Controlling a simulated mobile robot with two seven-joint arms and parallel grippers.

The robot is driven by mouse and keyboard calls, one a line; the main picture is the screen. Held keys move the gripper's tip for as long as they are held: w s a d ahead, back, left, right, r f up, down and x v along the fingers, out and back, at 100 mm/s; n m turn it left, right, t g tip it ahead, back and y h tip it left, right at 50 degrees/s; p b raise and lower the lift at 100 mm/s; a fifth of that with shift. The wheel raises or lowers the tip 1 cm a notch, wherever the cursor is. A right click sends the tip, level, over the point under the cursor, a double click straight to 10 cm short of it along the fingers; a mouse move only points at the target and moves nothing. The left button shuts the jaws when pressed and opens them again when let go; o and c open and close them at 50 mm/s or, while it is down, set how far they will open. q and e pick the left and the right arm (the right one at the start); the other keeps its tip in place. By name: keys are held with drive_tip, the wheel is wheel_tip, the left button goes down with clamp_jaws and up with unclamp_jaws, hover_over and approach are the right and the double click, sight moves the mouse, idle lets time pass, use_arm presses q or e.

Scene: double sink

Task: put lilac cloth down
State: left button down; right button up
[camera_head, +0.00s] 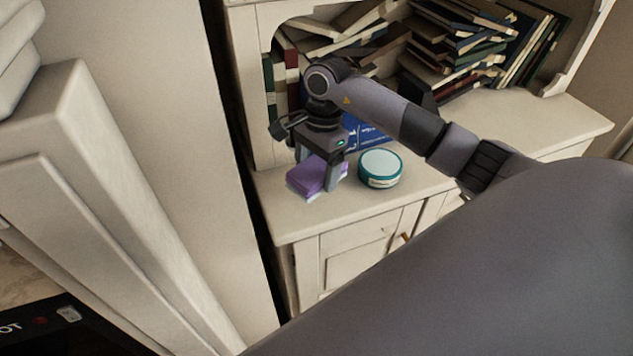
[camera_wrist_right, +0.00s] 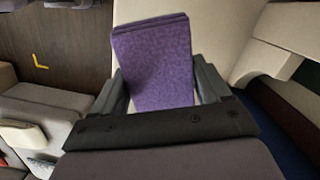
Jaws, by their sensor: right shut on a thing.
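The lilac cloth (camera_head: 308,178) is a folded purple piece at the left end of the cream cabinet top (camera_head: 300,222). My right gripper (camera_head: 331,182) is shut on it from above. In the right wrist view the cloth (camera_wrist_right: 152,62) stands between the two fingers of the right gripper (camera_wrist_right: 165,92). The cloth is at or just above the cabinet top; I cannot tell whether it touches. My left gripper is not in view.
A round teal tin with a pale lid (camera_head: 380,168) stands just right of the cloth. A blue box (camera_head: 366,137) is behind it, partly hidden by my arm. Piled books (camera_head: 455,45) fill the shelf behind. The cabinet top is free at its front left.

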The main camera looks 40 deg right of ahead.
sight(322, 164)
drive_tip(key=shift+f, duration=2.25)
drive_tip(key=shift+f, duration=0.2)
drive_tip(key=o, duration=0.9)
drive_tip(key=r, duration=0.4)
drive_tip(key=d+r, duration=0.1)
drive_tip(key=r, duration=0.3)
drive_tip(key=r+b, duration=0.1)
drive_tip(key=r, duration=0.3)
drive_tip(key=shift+w+d+r, duration=0.15)
drive_tip(key=shift+d, duration=0.1)
